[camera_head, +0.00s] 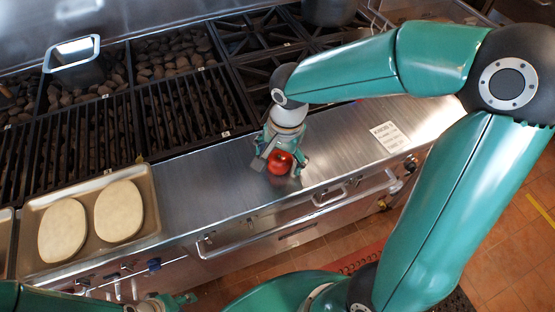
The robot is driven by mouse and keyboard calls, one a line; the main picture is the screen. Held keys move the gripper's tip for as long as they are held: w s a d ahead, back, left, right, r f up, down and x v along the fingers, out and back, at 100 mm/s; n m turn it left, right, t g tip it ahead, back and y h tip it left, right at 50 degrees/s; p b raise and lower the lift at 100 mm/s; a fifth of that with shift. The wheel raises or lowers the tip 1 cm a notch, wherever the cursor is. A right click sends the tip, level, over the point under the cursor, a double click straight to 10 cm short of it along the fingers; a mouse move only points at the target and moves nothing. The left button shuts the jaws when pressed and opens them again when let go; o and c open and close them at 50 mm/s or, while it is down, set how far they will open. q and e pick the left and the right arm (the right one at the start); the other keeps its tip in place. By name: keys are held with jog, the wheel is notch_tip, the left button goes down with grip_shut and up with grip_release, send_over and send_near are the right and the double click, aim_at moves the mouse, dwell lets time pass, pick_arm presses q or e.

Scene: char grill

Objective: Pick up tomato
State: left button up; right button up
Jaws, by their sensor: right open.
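A red tomato (279,163) sits on the steel counter (206,187) in front of the grill. My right gripper (279,162) reaches down over it, with its fingers on either side of the tomato. The fingers are open; whether either one touches the tomato is too small to tell. My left gripper (176,301) shows only in part at the bottom edge, low and in front of the counter; its fingers are too cut off to judge.
A metal tray (147,184) with two pale oval flatbreads or patties (118,211) stands at the left. The black grill grates (180,110) lie behind the counter. A metal container (75,66) stands on the grill. A white label (390,136) is on the counter at right. The counter between tray and tomato is clear.

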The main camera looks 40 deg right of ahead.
jog(key=c, duration=1.3)
jog(key=shift+r, duration=0.15)
